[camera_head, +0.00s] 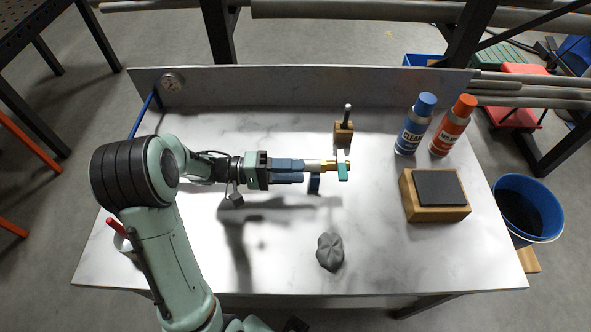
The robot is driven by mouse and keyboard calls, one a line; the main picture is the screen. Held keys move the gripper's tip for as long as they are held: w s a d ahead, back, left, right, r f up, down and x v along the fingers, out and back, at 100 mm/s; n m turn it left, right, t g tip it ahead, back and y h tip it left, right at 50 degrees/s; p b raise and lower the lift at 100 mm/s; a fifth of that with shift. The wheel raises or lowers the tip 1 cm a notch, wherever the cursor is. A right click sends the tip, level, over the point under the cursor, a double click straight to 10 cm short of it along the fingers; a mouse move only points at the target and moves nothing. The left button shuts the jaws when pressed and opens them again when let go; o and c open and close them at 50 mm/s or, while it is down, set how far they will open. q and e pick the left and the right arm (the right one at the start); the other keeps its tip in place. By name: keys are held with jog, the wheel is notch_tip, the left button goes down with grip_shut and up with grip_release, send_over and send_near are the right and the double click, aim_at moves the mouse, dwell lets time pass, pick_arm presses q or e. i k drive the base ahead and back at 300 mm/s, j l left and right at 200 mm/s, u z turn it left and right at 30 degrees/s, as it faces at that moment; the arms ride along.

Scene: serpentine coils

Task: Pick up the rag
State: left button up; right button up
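The rag (330,252) is a small grey crumpled heap on the bright worktable (400,255), near its front edge and right of centre. My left gripper (304,171) reaches in from the left above the table, behind the rag and apart from it. Its blue fingers lie close together and point right. A silver and brass fitting (328,165) with blue and teal parts sits right at their tips. I cannot tell whether the fingers grip it or lie just beside it. My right gripper is not in view.
A small wooden block with an upright stick (343,132) stands behind the fitting. A blue spray can (414,125), an orange can (453,127) and a wooden block with a dark top (437,190) stand at right. A red-handled cup (123,240) is at left. The table around the rag is clear.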

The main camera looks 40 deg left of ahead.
aim_at(330, 253)
jog(key=k+l, duration=0.35)
jog(key=l, duration=0.15)
jog(key=k+l, duration=0.75)
jog(key=l, duration=0.25)
